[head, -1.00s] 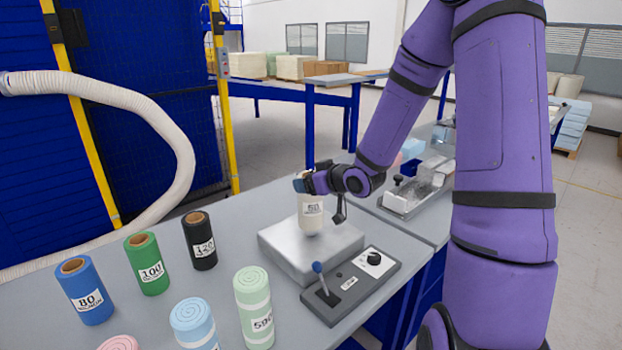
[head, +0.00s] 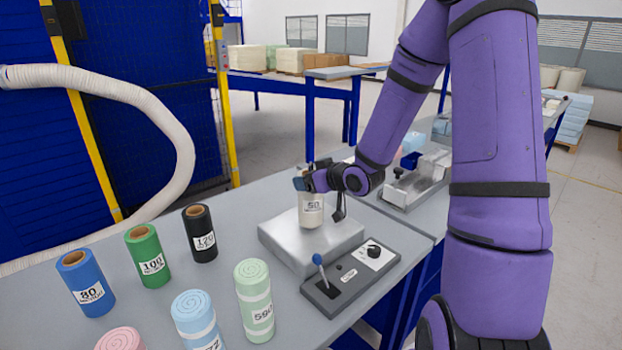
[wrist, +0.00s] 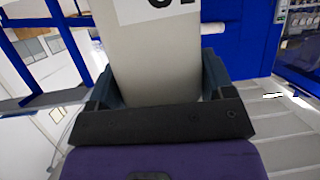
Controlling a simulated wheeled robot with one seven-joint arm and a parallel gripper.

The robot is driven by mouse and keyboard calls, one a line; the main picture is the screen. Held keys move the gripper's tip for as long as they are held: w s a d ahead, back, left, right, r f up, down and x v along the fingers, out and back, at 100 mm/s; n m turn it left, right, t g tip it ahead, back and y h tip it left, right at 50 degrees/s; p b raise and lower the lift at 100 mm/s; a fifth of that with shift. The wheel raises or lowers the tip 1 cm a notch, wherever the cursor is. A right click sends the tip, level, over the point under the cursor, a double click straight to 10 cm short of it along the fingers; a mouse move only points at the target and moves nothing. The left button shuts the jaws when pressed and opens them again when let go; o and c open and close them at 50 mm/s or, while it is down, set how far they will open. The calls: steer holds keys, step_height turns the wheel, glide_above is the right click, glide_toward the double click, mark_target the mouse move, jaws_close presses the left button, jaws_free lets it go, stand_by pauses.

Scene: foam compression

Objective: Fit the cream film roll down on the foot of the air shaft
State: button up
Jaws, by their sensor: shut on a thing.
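The cream film roll (head: 311,212), labelled 50, stands upright over the metal block (head: 335,243) on the bench. My gripper (head: 305,184) is shut on its upper part. In the wrist view the roll (wrist: 155,60) fills the space between the two fingers of my gripper (wrist: 158,88). The roll's lower end looks at or very near the block's top; I cannot tell whether it touches. The air shaft and its foot are not distinguishable; the roll and gripper may hide them.
A control box (head: 350,280) with a blue-knobbed lever sits in front of the block. Blue (head: 86,284), green (head: 147,256) and black (head: 199,233) film rolls stand to the left. Rolled foams, pale green (head: 254,300) and light blue (head: 197,320), stand nearer. A metal fixture (head: 418,180) lies behind right.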

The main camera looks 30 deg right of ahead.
steer(key=shift+f, duration=0.6)
steer(key=o, duration=1.5)
steer(key=shift+s+d+r, duration=0.3)
steer(key=shift+s+r, duration=0.65)
steer(key=shift+s, duration=0.1)
steer(key=shift+s+d+r, duration=0.25)
steer(key=shift+s+r, duration=0.65)
steer(key=shift+s, duration=0.1)
steer(key=shift+s+d+r, duration=0.3)
steer(key=shift+s+r, duration=0.65)
steer(key=shift+s, duration=0.1)
